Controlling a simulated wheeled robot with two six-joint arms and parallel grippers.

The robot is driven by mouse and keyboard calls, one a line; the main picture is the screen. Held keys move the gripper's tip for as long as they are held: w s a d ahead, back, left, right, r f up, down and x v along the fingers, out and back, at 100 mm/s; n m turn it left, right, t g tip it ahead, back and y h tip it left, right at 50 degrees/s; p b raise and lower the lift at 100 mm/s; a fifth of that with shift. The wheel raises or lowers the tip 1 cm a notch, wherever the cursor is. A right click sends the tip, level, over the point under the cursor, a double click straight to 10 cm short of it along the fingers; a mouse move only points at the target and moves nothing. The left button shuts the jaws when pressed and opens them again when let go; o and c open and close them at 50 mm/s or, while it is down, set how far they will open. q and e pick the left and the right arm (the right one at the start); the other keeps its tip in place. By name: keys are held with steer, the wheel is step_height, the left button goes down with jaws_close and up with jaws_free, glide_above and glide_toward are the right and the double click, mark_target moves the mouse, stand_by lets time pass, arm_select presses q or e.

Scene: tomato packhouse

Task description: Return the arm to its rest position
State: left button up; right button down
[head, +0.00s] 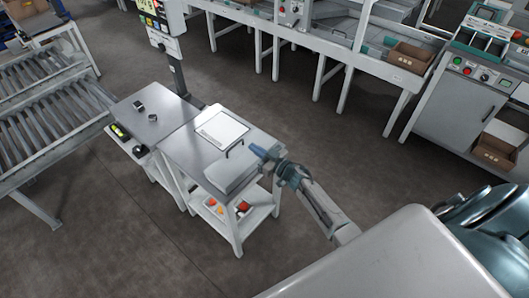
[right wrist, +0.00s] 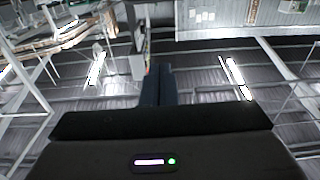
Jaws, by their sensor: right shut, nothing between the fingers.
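My right arm (head: 318,205) reaches in from the lower right in the head view. Its gripper (head: 258,151) is shut and empty, in front of the right edge of a small steel table (head: 175,150) in the picture. From this angle I cannot tell how high it is above the table. In the right wrist view the dark blue fingers (right wrist: 157,85) are together, with nothing between them. Behind them are a roof and bright lamps, so this wrist camera looks upward. My left gripper is not in view.
On the table are a white panel (head: 222,129) and a grey block with a dark handle (head: 235,148). A second table (head: 145,107) adjoins it. A roller conveyor (head: 45,95) stands left, a control cabinet (head: 455,112) right. The floor between is clear.

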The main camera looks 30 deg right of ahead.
steer(key=s+d+f+m+g+h+b, duration=0.1)
steer(key=s+d+f+m+g+h, duration=0.2)
steer(key=s+f, duration=1)
steer(key=s+d+f+m+g+h+b, duration=0.1)
steer(key=s+d+f+g+h, duration=0.25)
steer(key=s+f, duration=1)
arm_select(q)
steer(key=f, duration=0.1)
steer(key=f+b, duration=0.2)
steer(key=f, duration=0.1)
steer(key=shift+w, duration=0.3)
arm_select(e)
steer(key=s+a+f+g, duration=0.1)
steer(key=s+f+g, duration=0.2)
steer(key=s+f, duration=0.3)
steer(key=s+a+f+g, duration=0.2)
steer(key=s+f, duration=0.5)
steer(key=s, duration=0.8)
steer(key=s+a+f+g+h, duration=0.1)
steer(key=s+f+g, duration=0.3)
steer(key=s+f, duration=0.3)
steer(key=s, duration=0.3)
steer(key=shift+s+a+f, duration=0.25)
steer(key=shift+s+a, duration=0.1)
